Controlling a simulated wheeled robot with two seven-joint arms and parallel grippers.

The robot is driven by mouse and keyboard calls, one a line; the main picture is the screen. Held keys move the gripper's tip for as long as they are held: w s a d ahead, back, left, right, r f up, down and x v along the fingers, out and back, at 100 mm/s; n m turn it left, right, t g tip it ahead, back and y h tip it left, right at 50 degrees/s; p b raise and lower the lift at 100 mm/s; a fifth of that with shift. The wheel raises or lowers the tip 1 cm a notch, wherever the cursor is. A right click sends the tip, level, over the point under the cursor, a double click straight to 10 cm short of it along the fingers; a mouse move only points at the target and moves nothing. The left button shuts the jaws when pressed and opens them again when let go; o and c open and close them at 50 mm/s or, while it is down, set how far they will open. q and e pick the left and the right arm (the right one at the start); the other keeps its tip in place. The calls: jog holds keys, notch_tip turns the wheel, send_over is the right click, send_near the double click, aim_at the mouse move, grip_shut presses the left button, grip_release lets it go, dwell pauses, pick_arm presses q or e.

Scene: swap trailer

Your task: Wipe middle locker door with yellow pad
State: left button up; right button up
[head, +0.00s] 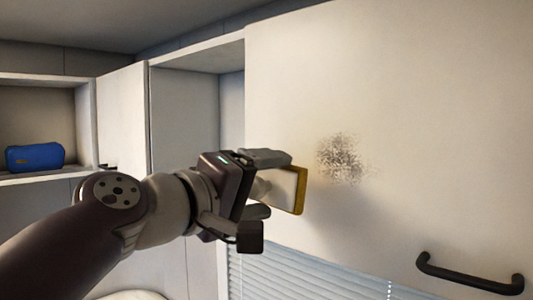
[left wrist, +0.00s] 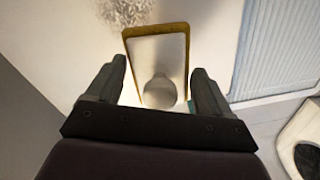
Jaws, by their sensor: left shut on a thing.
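The pad (head: 300,190) has a yellow rim and a pale backing with a rounded knob, clear in the left wrist view (left wrist: 158,48). My left gripper (head: 266,185) is shut on this knob. The pad stands upright, its yellow side toward a large pale locker door (head: 430,120). I cannot tell whether it touches the door. A dark speckled smudge (head: 343,158) marks the door, just right of and above the pad. It also shows at the top of the left wrist view (left wrist: 125,12). My right gripper is out of view.
A black bar handle (head: 470,278) sticks out at the door's lower right. Window blinds (head: 310,280) lie below the door. At left are open locker compartments, a pale door (head: 122,115) and a blue case (head: 35,157) on a shelf.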

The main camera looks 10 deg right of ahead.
aim_at(316, 157)
pick_arm(q)
jog(key=shift+h, duration=0.4)
jog(key=r, duration=0.1)
jog(key=s+r, duration=0.2)
jog(key=shift+s+d+r+p, duration=0.1)
jog(key=shift+d+r+p, duration=0.2)
jog(key=shift+r+p, duration=0.1)
jog(key=p+x, duration=0.1)
jog(key=x, duration=0.3)
jog(key=shift+w+d+f+p, duration=0.1)
jog(key=shift+w+f+p, duration=0.05)
jog(key=shift+w+p, duration=0.25)
jog(key=shift+w+d+f, duration=0.1)
jog(key=shift+w+d, duration=0.05)
jog(key=shift+d, duration=0.35)
jog(key=shift+a, duration=0.1)
jog(key=shift+p+x, duration=0.5)
jog(key=shift+x, duration=0.5)
